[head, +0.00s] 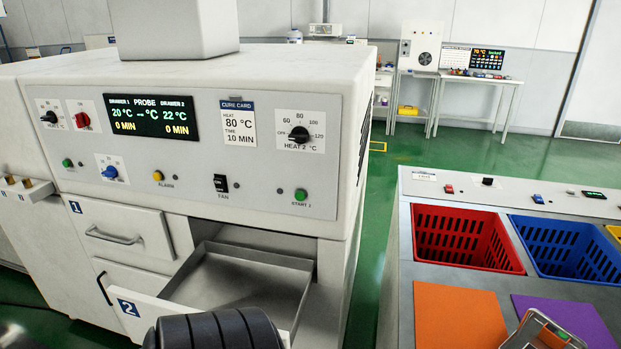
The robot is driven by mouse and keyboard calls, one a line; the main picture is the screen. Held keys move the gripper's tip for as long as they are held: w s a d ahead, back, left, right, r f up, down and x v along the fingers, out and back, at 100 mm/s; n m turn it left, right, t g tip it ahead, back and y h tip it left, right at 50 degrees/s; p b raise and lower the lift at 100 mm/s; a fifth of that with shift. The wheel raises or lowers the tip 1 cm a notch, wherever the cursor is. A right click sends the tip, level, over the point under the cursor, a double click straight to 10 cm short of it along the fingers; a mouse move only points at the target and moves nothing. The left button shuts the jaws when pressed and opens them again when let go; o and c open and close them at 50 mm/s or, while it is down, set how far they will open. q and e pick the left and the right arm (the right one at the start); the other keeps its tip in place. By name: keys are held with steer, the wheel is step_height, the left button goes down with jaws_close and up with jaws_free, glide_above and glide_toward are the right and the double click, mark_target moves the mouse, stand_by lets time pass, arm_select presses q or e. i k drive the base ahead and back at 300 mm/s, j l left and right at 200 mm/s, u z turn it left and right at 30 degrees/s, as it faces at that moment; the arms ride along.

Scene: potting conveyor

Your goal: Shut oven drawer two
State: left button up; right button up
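Drawer 2 (128,307) of the white oven (335,90) is pulled out. Its inside is an empty grey metal tray (245,265), open at the top. The front panel bears a blue label with a 2 and is cut off by the lower edge. A dark ribbed part, which looks like mine, covers the middle of that front; I cannot tell whether it touches the panel. Drawer 1 (115,228), with a bar handle, sits flush in the oven at the left. I see no fingertips of either gripper.
Right of the oven, across a strip of green floor (385,180), stands a bench with a red crate (465,237), a blue crate (565,248), an orange mat (460,318) and a purple mat (568,315). A metal-edged item (543,330) at the lower right is cut off.

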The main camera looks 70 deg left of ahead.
mark_target(216, 277)
steer(key=u, duration=3)
